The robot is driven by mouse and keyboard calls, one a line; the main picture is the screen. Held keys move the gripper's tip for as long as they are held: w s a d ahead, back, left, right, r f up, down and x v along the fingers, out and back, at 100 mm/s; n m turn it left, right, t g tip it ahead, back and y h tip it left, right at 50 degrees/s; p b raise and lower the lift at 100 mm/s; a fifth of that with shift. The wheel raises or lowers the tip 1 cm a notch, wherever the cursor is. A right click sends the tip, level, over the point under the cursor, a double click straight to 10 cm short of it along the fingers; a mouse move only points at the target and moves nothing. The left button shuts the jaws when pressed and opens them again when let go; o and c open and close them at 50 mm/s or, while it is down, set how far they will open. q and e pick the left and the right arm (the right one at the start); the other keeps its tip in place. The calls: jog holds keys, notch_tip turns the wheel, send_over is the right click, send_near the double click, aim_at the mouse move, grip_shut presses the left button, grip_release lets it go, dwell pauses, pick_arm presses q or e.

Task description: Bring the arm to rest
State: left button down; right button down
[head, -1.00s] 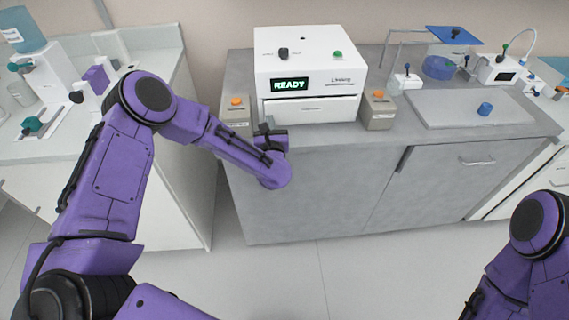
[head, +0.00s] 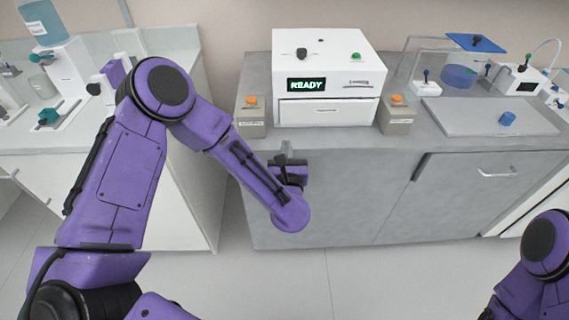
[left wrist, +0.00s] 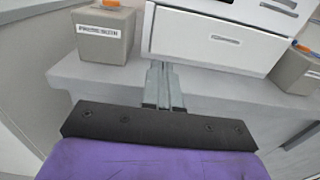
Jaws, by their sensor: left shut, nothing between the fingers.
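My left arm reaches in from the left in the head view, bent at the elbow. Its gripper (head: 284,153) is in front of the grey counter's front edge, below the white machine. In the left wrist view the gripper (left wrist: 160,70) shows its fingers together, with nothing between them, pointing toward the machine's drawer front. The white machine (head: 325,65) has a lit READY display and its drawer front looks closed. Part of my right arm shows at the lower right of the head view; its gripper is out of view.
Grey boxes with orange buttons stand left (head: 251,117) and right (head: 396,115) of the machine. A grey tray (head: 460,119) with a blue cylinder (head: 507,118) lies to the right. A white counter (head: 190,70) with lab devices is at left. The floor before the cabinets is clear.

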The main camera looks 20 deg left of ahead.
pick_arm(q)
jog(key=s+d+f+m+g+h, duration=0.2)
jog(key=s+f+m+h, duration=0.15)
jog(key=f+m, duration=0.55)
jog(key=s+d+f+m+g+h, duration=0.1)
jog(key=s+f+m+g+h, duration=0.25)
jog(key=m, duration=0.95)
jog(key=s+a+f+m+g+y, duration=0.1)
jog(key=s+a+f+m, duration=0.3)
jog(key=s, duration=0.4)
jog(key=s+a+f+m+g, duration=0.3)
jog(key=s+f+m+g, duration=0.1)
jog(key=s, duration=0.5)
jog(key=s+a+f+m+g+y, duration=0.1)
jog(key=s+a+f+m, duration=0.3)
jog(key=s, duration=0.5)
notch_tip(320, 180, down, 2)
jog(key=shift+s+a+f+g+y, duration=0.15)
jog(key=shift+a+f+g+y, duration=0.15)
jog(key=shift+g, duration=0.45)
